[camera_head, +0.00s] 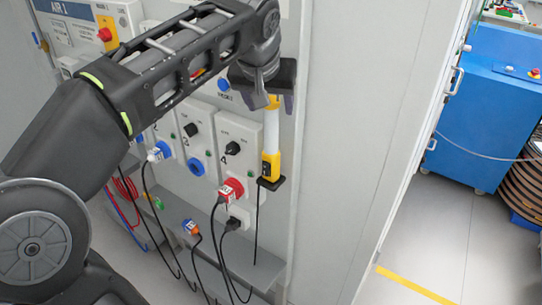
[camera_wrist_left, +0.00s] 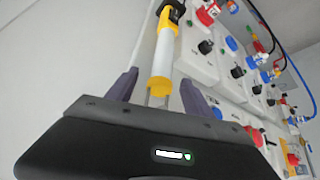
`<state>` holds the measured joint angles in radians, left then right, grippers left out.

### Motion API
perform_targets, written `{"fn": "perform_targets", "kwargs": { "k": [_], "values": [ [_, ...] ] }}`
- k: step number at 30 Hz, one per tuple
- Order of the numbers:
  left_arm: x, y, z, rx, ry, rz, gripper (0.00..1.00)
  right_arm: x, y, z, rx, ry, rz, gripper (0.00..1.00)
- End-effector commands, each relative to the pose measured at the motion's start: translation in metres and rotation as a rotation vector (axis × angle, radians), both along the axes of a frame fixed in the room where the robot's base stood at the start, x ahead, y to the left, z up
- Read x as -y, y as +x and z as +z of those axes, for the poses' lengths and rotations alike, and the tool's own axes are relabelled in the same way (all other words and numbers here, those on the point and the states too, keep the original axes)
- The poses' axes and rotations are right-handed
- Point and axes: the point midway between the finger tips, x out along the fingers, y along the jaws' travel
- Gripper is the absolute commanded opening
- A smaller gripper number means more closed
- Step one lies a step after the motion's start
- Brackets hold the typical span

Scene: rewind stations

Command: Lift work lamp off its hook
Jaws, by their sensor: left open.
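The work lamp (camera_head: 271,135) hangs upright against the grey panel, with a white tube between yellow ends and a black-trimmed yellow body at the bottom. A black cable runs down from it. In the left wrist view the lamp (camera_wrist_left: 163,58) runs up and away from me, its yellow top end between my fingers. My left gripper (camera_head: 268,101) is open at the lamp's top, and it also shows in the left wrist view (camera_wrist_left: 156,88), one finger on each side of the lamp, with small gaps. A thin metal piece, perhaps the hook, shows just beyond the yellow end. My right gripper is not in view.
Close left of the lamp are panel boxes with sockets, including a red plug (camera_head: 230,190) and a blue socket (camera_head: 196,167). Black cables hang below over a grey ledge (camera_head: 255,268). A blue cabinet (camera_head: 490,105) stands far right. The panel right of the lamp is bare.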

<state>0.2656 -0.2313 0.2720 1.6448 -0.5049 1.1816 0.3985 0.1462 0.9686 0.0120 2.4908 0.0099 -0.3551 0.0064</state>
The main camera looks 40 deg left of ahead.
Motion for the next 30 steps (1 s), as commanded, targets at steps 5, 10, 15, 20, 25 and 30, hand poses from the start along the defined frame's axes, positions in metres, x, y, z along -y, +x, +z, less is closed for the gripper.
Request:
{"fn": "perform_targets", "kwargs": {
  "k": [5,10,15,20,25,30],
  "values": [
    [-0.007,0.012,-0.022,-0.004,-0.001,0.001,0.60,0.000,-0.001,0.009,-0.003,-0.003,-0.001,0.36],
    [-0.009,0.018,-0.032,-0.001,0.000,0.000,0.60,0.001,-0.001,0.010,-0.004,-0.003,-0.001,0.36],
    [-0.009,0.018,-0.032,-0.001,0.000,0.000,0.60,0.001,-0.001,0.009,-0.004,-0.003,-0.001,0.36],
    [-0.009,0.017,-0.031,-0.001,0.000,0.000,0.60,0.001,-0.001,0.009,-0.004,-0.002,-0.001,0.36],
    [-0.009,0.017,-0.031,-0.001,0.000,0.000,0.60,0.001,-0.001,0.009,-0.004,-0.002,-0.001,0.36],
    [-0.009,0.017,-0.031,-0.001,0.000,0.000,0.50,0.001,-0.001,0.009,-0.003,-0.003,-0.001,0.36]
  ]
}}
